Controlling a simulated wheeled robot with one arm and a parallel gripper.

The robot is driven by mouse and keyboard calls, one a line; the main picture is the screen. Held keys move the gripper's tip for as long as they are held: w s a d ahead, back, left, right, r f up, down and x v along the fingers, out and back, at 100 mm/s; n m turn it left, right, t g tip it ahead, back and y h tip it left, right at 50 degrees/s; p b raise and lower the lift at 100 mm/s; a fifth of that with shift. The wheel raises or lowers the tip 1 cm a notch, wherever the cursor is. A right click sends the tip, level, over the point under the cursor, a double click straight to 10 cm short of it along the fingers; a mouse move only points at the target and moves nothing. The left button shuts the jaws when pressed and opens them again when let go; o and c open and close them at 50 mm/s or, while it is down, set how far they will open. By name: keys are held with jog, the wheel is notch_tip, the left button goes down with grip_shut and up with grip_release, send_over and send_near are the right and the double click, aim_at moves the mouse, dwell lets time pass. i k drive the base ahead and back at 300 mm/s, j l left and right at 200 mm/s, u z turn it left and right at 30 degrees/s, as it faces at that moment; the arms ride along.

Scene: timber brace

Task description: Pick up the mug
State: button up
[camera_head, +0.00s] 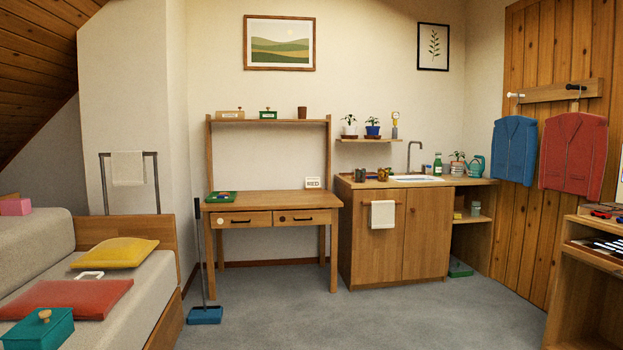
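Two small brown cup-like vessels stand on the sink counter's left end, left of the basin: a darker one (360,175) and a lighter one (383,174) beside it. They look like mugs, but they are too small to tell for sure. A brown cup-like vessel (302,112) also stands on the shelf above the desk, at its right end. My gripper is not in view.
The grey carpet (290,300) is open in the middle. A bed with cushions is at left, and a blue dustpan (205,315) with a broom stands by the desk (270,200). A wooden cabinet (585,275) stands at right. A towel (383,214) hangs on the sink cabinet (427,235).

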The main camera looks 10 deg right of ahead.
aim_at(360, 173)
jog(key=i+z, duration=0.1)
jog(key=z, duration=0.5)
jog(key=i+j+z, duration=0.3)
jog(key=i+z, duration=0.15)
jog(key=i, duration=0.2)
jog(key=i+j+z, duration=0.45)
jog(key=i+j, duration=0.05)
jog(key=i, duration=0.1)
